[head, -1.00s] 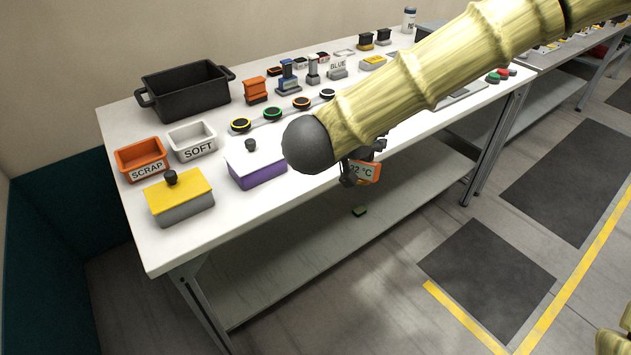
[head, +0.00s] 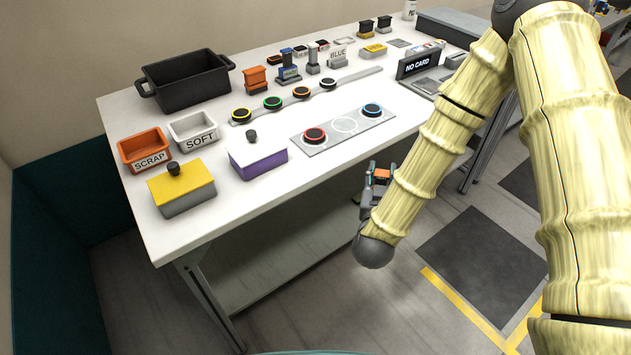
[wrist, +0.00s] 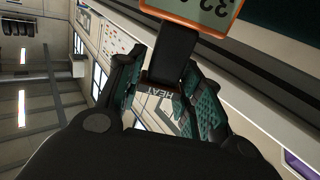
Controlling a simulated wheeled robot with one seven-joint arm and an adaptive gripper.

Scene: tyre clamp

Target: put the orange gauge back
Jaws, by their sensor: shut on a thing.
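The orange gauge (head: 381,175) is between the fingers of my gripper (head: 380,170), held in the air off the table's front edge. In the wrist view its orange-rimmed grey display (wrist: 200,10) appears upside down and cut by the top edge, with digits on it. Its black stem (wrist: 175,52) runs down between the fingers of my gripper (wrist: 165,88), which is shut on it. A small label reading HEAT shows between the fingers. On the table a blue gauge-like piece (head: 289,70) stands on a grey base, beside a bare grey post (head: 313,62).
The table's front middle is fairly clear.

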